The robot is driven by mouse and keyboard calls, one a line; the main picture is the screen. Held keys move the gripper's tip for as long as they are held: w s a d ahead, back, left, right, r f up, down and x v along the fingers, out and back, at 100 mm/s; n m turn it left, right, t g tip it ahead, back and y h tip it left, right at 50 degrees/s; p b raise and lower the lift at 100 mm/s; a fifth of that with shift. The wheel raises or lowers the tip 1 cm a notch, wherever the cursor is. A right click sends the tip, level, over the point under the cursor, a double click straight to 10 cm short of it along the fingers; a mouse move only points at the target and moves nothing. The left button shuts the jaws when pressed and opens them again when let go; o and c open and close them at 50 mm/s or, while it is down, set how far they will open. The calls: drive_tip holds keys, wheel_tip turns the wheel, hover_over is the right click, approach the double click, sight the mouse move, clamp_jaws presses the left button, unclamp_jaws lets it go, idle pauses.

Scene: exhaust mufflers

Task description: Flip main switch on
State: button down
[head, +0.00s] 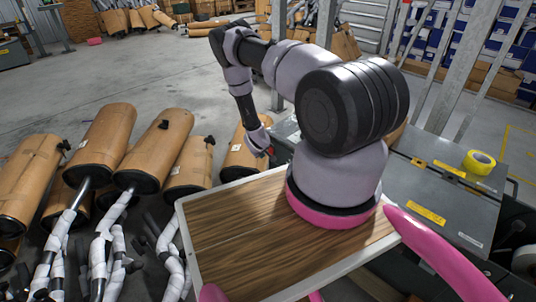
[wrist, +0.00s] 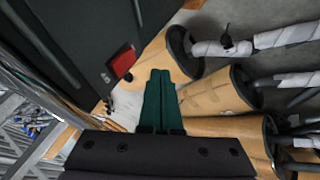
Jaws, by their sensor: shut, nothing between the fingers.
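A red square switch (wrist: 122,63) sits on a dark panel (wrist: 72,40) in the upper left of the wrist view, with a small pale marking beside it. Whether it is on or off cannot be told. My gripper (wrist: 160,75) has green fingers, shut together with nothing between them. In the picture its tips are just right of the switch, past the panel's edge; I see no contact. In the head view my arm reaches down beyond the wooden board to a small red spot (head: 269,151); the fingers cannot be made out there.
Cardboard-wrapped mufflers (head: 98,140) with wrapped pipes crowd the floor at left, and also show at right in the wrist view (wrist: 218,90). A grey cabinet (head: 455,195) with yellow tape (head: 479,162) stands at right. Metal posts rise behind. Open floor lies at upper left.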

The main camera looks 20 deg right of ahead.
sight(269, 150)
drive_tip(key=shift+w+d+f, duration=0.35)
drive_tip(key=shift+w+d, duration=0.05)
drive_tip(key=shift+d, duration=0.3)
drive_tip(key=shift+w+d+f, duration=0.4)
drive_tip(key=shift+d, duration=0.35)
drive_tip(key=shift+w+d+f, duration=0.35)
drive_tip(key=shift+w+d, duration=0.05)
drive_tip(key=shift+d, duration=0.3)
drive_tip(key=shift+d, duration=0.1)
drive_tip(key=shift+d+f, duration=0.1)
drive_tip(key=shift+d, duration=0.05)
drive_tip(key=shift+w+r, duration=0.1)
drive_tip(key=shift+r, duration=0.75)
